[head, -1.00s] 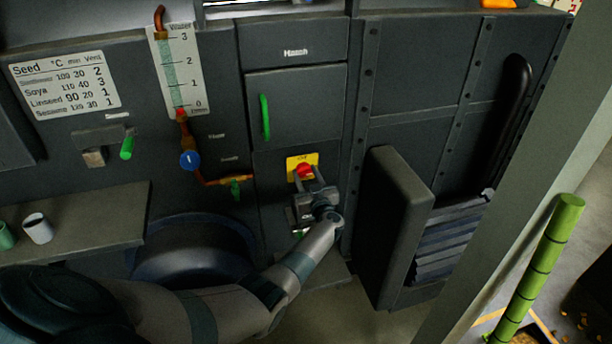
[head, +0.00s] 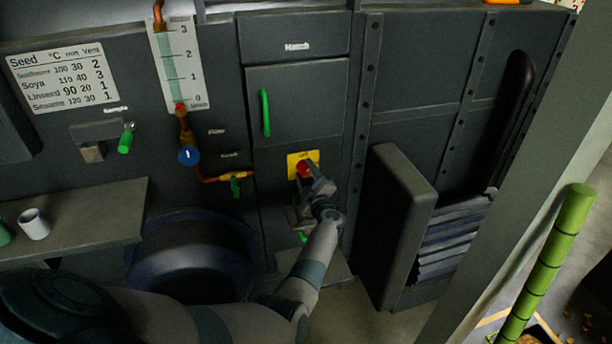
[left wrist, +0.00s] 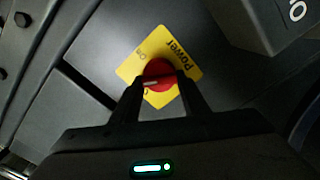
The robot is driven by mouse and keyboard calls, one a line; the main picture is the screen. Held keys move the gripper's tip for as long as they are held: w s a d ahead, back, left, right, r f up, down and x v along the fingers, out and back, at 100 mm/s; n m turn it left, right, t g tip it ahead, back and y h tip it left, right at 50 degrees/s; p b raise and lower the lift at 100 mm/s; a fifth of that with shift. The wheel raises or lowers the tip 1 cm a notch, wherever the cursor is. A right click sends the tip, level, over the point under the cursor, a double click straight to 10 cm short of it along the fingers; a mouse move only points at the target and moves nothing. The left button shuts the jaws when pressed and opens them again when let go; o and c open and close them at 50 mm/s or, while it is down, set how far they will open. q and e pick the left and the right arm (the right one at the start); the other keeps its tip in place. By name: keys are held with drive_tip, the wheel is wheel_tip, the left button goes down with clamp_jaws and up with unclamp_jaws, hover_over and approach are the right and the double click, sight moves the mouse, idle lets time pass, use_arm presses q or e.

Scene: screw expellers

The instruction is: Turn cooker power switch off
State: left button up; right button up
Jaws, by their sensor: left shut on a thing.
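The cooker power switch is a red rotary knob (head: 304,169) on a yellow plate (head: 313,156) on the dark cooker front. In the left wrist view the red knob (left wrist: 158,72) sits between my fingertips, on the yellow plate (left wrist: 183,55) marked "Power" and "On"; a pale mark shows on the knob. My left gripper (head: 313,179) is at the knob from below; in the left wrist view my left gripper (left wrist: 160,82) is shut on it, one finger on each side. The fingers partly hide the knob's lower edge. My right gripper is not in view.
A green hatch handle (head: 265,112) is above left of the switch. A pipe with a blue valve knob (head: 189,156) is to the left. A dark padded panel (head: 401,225) stands out at the right. A shelf (head: 95,215) holds cups at the left.

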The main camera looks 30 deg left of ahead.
use_arm(q)
drive_tip(key=n, duration=0.2)
drive_tip(key=n+b, duration=0.1)
drive_tip(key=shift+f+n+b, duration=0.3)
drive_tip(key=shift+f+n, duration=0.05)
drive_tip(key=shift+n, duration=0.35)
drive_tip(key=shift+n+b, duration=0.75)
drive_tip(key=shift+n, duration=0.55)
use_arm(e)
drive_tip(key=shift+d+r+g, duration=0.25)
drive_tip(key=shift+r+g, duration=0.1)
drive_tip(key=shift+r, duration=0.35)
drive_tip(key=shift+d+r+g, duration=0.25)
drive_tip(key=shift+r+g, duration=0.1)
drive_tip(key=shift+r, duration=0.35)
use_arm(q)
drive_tip(key=o, duration=1)
drive_tip(key=shift+r, duration=0.15)
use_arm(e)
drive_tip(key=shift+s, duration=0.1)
use_arm(q)
drive_tip(key=shift+s+d, duration=0.1)
